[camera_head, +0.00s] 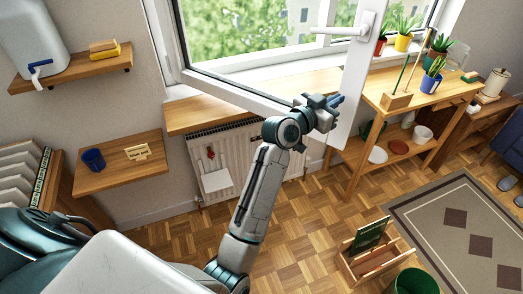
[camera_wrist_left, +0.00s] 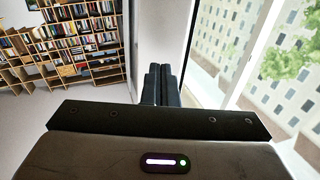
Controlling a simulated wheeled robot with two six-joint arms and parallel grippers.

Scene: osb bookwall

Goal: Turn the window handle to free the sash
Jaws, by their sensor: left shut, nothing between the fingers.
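The white window sash (camera_head: 351,88) stands swung inward, away from its frame, with its free edge over the room. Its white handle (camera_head: 342,30) is high on that edge, with the lever lying about level and pointing left in the head view. My left gripper (camera_head: 338,100) is shut and empty, well below the handle, beside the lower part of the sash edge. In the left wrist view the shut fingers (camera_wrist_left: 160,80) point at a white upright surface, with glass to the right. I cannot tell whether they touch it. The handle is not visible there. My right gripper is not in view.
A wooden sill (camera_head: 205,113) and a radiator (camera_head: 232,155) lie under the window. A wooden plant stand (camera_head: 425,98) with pots is right of the sash. A wooden crate (camera_head: 372,262) and a green bin (camera_head: 414,282) stand on the floor. Open parquet lies between.

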